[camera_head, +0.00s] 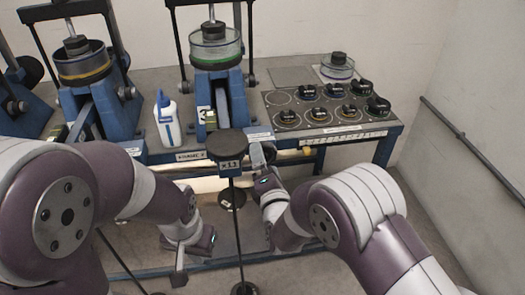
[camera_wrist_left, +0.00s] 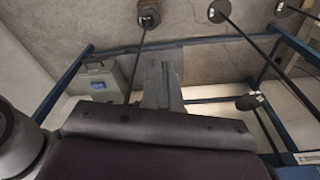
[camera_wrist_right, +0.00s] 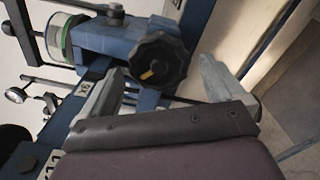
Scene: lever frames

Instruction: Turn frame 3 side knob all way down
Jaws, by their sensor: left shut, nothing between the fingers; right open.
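Frame 3 (camera_head: 238,105) is the blue lever frame with a green-ringed dish (camera_head: 215,55) at the bench's middle. Its dark side knob (camera_head: 250,80) is small in the head view. In the right wrist view the round black knob (camera_wrist_right: 158,60) shows a yellow pointer mark on its face. My right gripper (camera_wrist_right: 157,88) is open, its fingers apart, with the knob in view ahead of and between them. I cannot tell whether they touch it. In the head view my right gripper (camera_head: 262,160) is low before the bench edge. My left gripper (camera_wrist_left: 162,80) is shut and empty, low over the floor.
A black-topped post marked x11 (camera_head: 228,145) stands between my arms, close to my right gripper. A white bottle (camera_head: 168,120) stands left of frame 3. A board with several black weights (camera_head: 335,105) lies to the right. Other lever frames (camera_head: 88,75) stand left.

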